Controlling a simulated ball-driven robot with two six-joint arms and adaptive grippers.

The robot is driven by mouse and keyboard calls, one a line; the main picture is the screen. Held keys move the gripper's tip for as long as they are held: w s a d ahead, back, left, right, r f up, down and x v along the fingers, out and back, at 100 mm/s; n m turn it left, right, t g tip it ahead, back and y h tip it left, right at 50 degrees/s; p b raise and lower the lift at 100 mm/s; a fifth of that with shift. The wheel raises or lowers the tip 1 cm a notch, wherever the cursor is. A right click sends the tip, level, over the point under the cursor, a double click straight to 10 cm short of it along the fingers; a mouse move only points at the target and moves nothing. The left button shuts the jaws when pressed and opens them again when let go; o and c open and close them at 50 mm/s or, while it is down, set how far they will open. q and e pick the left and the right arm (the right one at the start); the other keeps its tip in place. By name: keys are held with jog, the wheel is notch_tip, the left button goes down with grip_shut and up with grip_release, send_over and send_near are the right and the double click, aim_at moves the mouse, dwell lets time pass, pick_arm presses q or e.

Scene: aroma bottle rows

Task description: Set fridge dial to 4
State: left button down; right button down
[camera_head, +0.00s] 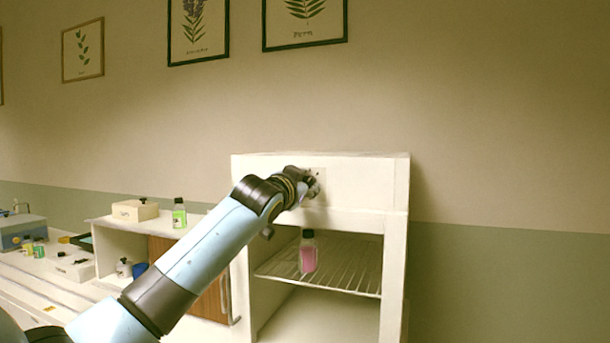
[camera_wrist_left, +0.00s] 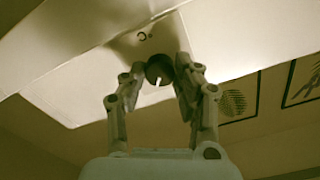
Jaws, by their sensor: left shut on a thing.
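The white fridge (camera_head: 397,190) stands open-fronted in the middle of the head view. Its dial panel is on the upper front, mostly hidden behind my left gripper (camera_head: 308,184). In the left wrist view the dark round dial (camera_wrist_left: 158,68) with a light pointer mark sits between the fingertips of my left gripper (camera_wrist_left: 166,82), which is shut on it. A small curved mark shows on the panel beyond the dial. The numbers around the dial are too small or hidden, so I cannot read its setting. My right gripper is not in view.
A bottle with pink contents (camera_head: 308,252) stands on the fridge's wire shelf (camera_head: 345,281). Left of the fridge, a green-labelled bottle (camera_head: 179,214) and a cream box (camera_head: 135,210) stand on a white cabinet. My left arm crosses in front of this cabinet.

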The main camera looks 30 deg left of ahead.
pick_arm(q)
jog(key=shift+m+p, duration=0.45)
jog(key=shift+m, duration=0.25)
jog(key=c, duration=1)
grip_release()
jog(key=v, duration=1.2)
